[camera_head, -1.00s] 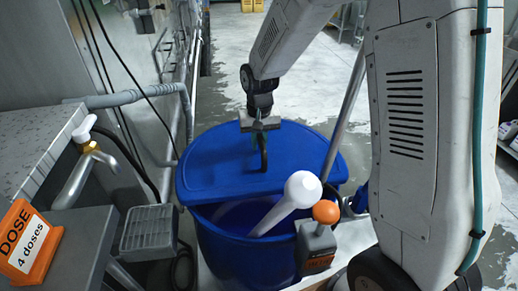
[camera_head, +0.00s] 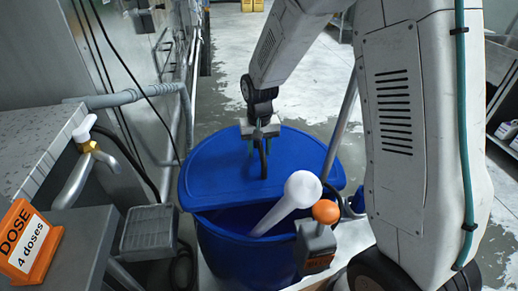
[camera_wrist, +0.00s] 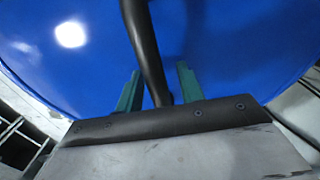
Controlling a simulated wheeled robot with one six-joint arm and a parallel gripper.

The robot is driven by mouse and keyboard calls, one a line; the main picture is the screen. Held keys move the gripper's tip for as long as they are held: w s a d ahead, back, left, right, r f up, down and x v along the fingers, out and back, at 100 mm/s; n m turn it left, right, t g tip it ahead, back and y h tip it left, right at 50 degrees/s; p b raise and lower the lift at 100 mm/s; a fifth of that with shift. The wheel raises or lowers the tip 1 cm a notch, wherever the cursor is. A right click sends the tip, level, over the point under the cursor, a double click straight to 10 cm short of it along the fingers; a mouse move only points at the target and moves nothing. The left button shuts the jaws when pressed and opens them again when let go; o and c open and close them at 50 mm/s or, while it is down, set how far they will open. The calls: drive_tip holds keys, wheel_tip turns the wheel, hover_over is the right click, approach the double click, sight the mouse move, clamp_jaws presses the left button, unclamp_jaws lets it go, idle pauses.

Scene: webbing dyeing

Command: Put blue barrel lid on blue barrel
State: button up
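The blue barrel (camera_head: 235,250) stands upright in front of me, and the front part of its mouth is open. The blue barrel lid (camera_head: 215,165) lies over the back part of the barrel; its straight front edge crosses the mouth. Whether it is fully seated at the back is hidden. My gripper (camera_head: 259,153) is over the lid, with the lid's dark handle (camera_head: 263,160) between its green fingers. In the wrist view the fingers (camera_wrist: 159,72) stand apart on either side of the handle (camera_wrist: 148,50), with a visible gap on the right. The gripper looks open around it.
A white round-headed rod (camera_head: 285,205) leans out of the open front of the barrel. An orange-knobbed grey box (camera_head: 316,240) is at its front right. A grey bench, brass tap (camera_head: 90,146) and orange DOSE sign (camera_head: 32,240) stand at left. Wet floor lies behind.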

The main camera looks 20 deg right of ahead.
wheel_tip(320, 180, up, 12)
drive_tip(key=shift+f, duration=0.1)
idle(0.6)
